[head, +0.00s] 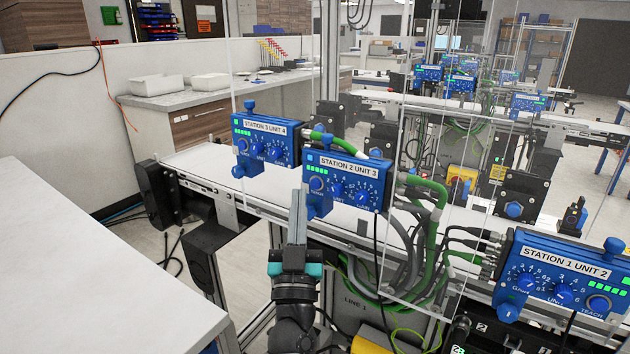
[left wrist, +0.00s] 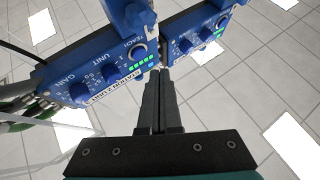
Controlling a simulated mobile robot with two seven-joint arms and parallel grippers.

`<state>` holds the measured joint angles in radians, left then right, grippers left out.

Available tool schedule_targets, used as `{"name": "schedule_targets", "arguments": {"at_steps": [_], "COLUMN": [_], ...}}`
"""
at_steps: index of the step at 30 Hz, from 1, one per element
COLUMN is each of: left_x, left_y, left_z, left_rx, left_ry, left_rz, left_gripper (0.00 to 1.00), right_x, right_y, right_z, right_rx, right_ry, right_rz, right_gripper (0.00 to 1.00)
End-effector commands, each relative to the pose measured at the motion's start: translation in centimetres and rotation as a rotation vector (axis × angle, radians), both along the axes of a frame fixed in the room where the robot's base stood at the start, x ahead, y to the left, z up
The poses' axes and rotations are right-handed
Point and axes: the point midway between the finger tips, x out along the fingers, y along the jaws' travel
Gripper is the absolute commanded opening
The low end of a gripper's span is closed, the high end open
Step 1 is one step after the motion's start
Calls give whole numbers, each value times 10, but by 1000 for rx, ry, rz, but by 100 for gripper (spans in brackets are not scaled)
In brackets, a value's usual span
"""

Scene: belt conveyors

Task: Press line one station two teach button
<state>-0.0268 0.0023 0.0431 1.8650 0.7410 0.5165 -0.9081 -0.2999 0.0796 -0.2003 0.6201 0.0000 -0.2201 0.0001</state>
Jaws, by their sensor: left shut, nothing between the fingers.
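The blue station two box (head: 343,192), labelled "STATION 2 UNIT 3", is mounted at the near edge of a conveyor in the middle of the head view. Its round teach button (head: 317,184) is at the box's left, under green lights. In the left wrist view the button (left wrist: 138,52), marked "TEACH", is beside the green lights. My left gripper (head: 298,198) is shut and empty, pointing up just left of the box's lower left. In the left wrist view its fingertips (left wrist: 160,75) are close to the button, below and right of it; contact cannot be told. My right gripper is out of view.
The station three box (head: 266,142) is behind to the left; the station one box (head: 560,275) is at the right. Green and grey cables (head: 430,235) hang right of station two. A clear panel stands nearby. A white table (head: 90,270) fills the lower left.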

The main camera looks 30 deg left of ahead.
Motion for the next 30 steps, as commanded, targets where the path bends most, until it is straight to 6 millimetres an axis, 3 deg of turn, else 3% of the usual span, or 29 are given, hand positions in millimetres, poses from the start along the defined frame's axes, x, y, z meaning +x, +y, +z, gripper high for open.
{"name": "schedule_targets", "arguments": {"at_steps": [11,30], "left_x": [-32,-33], "left_y": [2,2], "left_z": [1,1], "left_rx": [1,1], "left_ry": [1,-1], "left_rz": [0,-1], "left_gripper": [0,0], "right_x": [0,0], "right_y": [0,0], "right_z": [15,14], "right_rx": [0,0], "right_ry": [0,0], "right_rz": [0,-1], "right_gripper": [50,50]}}
